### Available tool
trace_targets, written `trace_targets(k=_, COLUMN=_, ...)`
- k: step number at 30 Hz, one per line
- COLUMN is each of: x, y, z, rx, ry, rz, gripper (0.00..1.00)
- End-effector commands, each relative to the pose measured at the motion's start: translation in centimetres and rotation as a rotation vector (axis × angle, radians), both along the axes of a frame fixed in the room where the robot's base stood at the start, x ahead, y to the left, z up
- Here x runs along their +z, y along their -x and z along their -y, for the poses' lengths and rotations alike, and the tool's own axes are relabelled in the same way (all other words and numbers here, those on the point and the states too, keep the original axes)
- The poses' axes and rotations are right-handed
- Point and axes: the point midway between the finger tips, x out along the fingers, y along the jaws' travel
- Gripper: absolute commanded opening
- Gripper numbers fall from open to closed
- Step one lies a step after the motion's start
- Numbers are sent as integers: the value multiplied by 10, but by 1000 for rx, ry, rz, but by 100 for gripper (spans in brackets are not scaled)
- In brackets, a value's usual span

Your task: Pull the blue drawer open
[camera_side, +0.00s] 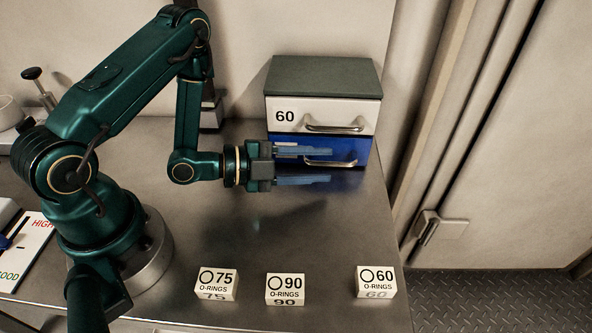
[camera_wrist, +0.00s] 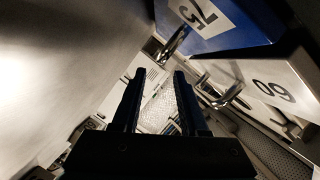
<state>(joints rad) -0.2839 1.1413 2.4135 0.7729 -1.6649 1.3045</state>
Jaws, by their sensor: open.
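The blue drawer (camera_side: 358,152) is the lower one of a small two-drawer cabinet and looks shut. Its metal bar handle (camera_side: 345,163) is partly hidden behind my fingers in the side view. My gripper (camera_side: 332,165) is open and level, its blue-grey fingers pointing right in front of the blue drawer. In the wrist view the blue drawer (camera_wrist: 238,20) shows at the top with a 75 label, and its handle (camera_wrist: 173,43) lies beyond the tips of my dark fingers (camera_wrist: 159,74). The handle is not between the fingers; nothing is held.
The white drawer (camera_side: 350,113), labelled 60, sits directly above, with its own handle (camera_side: 335,128). White boxes marked 75 (camera_side: 216,285), 90 (camera_side: 286,290) and 60 (camera_side: 376,282) stand along the bench's front. The bench (camera_side: 250,235) between is clear; its right edge is near the cabinet.

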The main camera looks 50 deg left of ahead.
Motion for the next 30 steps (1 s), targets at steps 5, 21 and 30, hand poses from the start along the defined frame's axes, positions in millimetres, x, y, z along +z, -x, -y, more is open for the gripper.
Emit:
trace_targets(k=5, x=-8, y=-3, z=-8, rx=50, ry=-12, rz=-9, gripper=43)
trace_targets(k=21, x=-17, y=-45, z=13, rx=50, ry=-9, rz=-9, gripper=43)
trace_targets(k=30, x=-17, y=-45, z=12, rx=51, ry=-8, rz=-10, gripper=13)
